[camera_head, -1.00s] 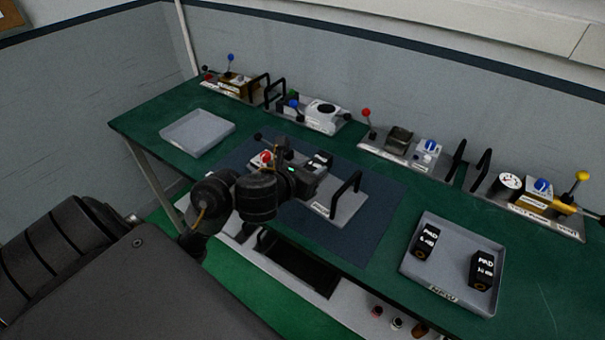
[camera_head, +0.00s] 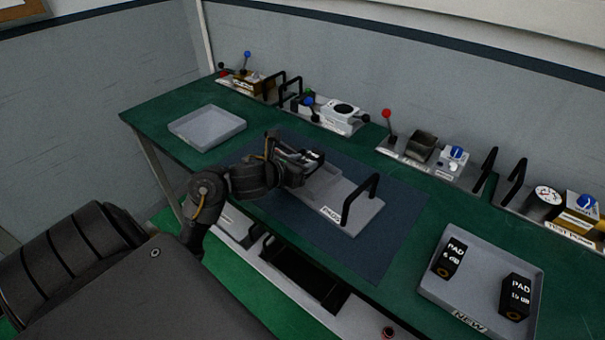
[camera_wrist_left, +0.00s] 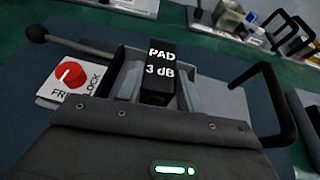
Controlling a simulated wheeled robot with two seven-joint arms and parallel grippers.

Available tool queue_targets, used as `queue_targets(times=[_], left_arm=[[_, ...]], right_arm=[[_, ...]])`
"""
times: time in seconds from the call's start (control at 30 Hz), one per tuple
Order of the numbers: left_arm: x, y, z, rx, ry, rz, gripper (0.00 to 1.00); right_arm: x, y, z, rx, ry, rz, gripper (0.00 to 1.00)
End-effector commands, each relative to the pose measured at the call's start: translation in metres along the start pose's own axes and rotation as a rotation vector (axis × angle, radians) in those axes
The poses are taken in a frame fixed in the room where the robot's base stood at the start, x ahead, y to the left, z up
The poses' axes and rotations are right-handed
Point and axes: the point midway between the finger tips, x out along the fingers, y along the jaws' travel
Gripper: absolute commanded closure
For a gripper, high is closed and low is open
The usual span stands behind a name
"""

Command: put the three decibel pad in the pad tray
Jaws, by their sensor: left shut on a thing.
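The 3 dB pad is a black block with white lettering, clear in the left wrist view (camera_wrist_left: 160,72). My left gripper (camera_head: 314,158) is shut on it, one finger along each side. In the head view the gripper is over the grey plate (camera_head: 362,212) labelled PADS, on the dark blue mat. I cannot tell whether the pad still sits in the plate's holder. An empty grey tray (camera_head: 207,140) lies at the back left. A second grey tray (camera_head: 434,283), labelled NEW, at the right holds a 6 dB pad (camera_head: 448,258) and another pad (camera_head: 515,296). My right gripper is not in view.
A black handle (camera_head: 373,190) stands on the plate's right side. Instruments with levers and handles line the back of the green bench (camera_head: 160,118).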

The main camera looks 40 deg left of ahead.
Motion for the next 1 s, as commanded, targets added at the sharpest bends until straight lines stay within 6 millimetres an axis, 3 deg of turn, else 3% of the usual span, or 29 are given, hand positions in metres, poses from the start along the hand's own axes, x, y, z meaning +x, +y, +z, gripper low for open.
queue_targets(times=[0.03,0.2,0.67,0.7,0.83,1.0], left_arm=[[0.006,0.002,-0.014,-0.006,0.001,-0.001,0.89],[0.012,0.003,-0.032,-0.006,-0.001,0.002,0.89],[0.013,0.003,-0.035,-0.002,0.0,0.003,0.89],[0.013,0.003,-0.034,-0.003,0.0,0.003,0.59],[0.013,0.003,-0.034,-0.003,0.0,0.003,0.42],[0.013,0.003,-0.034,-0.003,0.0,0.003,0.42]], right_arm=[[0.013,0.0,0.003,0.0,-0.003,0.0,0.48],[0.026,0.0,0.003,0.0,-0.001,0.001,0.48],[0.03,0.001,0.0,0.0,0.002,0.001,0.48],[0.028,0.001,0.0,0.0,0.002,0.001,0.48],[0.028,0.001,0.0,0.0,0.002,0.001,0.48],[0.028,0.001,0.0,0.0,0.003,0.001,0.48]])
